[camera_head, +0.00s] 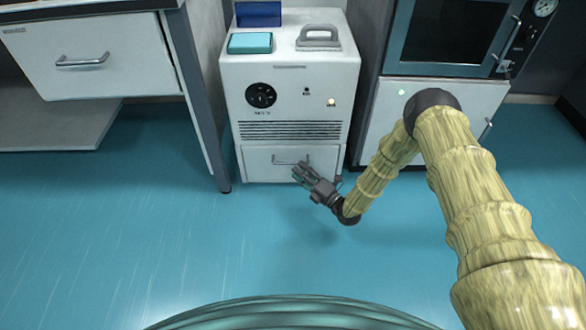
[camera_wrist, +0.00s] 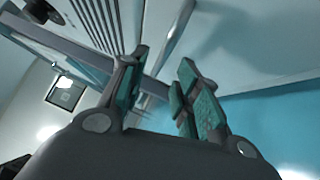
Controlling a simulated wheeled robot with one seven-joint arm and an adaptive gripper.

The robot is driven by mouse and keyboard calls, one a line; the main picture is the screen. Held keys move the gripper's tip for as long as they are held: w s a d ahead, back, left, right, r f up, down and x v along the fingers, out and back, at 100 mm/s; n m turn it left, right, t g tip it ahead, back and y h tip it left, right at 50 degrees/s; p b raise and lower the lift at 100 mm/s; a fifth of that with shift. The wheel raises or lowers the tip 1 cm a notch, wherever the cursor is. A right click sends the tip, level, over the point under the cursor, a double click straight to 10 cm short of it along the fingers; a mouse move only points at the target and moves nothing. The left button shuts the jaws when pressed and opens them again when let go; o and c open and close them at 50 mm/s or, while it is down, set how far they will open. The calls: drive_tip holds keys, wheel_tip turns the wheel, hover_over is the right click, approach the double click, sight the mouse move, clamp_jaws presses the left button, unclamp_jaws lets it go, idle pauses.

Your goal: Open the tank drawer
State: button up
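The tank drawer (camera_head: 262,171) is the low white front panel of the white floor unit (camera_head: 237,88), below its vent slots. It looks closed, roughly flush with the unit. Its thin grey handle (camera_head: 284,162) runs across the upper part of the panel. My gripper (camera_head: 302,171) is at the right end of the handle, overlapping it in the head view; contact cannot be told. In the wrist view my gripper (camera_wrist: 161,72) has its two teal-padded fingers apart. A pale bar, likely the handle, shows partly between them; the fingers hide some of it.
A grey handled lid (camera_head: 319,36) and a teal box (camera_head: 250,43) sit on top of the unit. A table with a white drawer (camera_head: 95,70) stands left, its dark leg (camera_head: 197,95) close beside the unit. A white cabinet (camera_head: 440,105) stands right. The blue floor in front is clear.

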drive_tip(key=shift+b+x, duration=0.6)
drive_tip(key=shift+x, duration=1.6)
clamp_jaws()
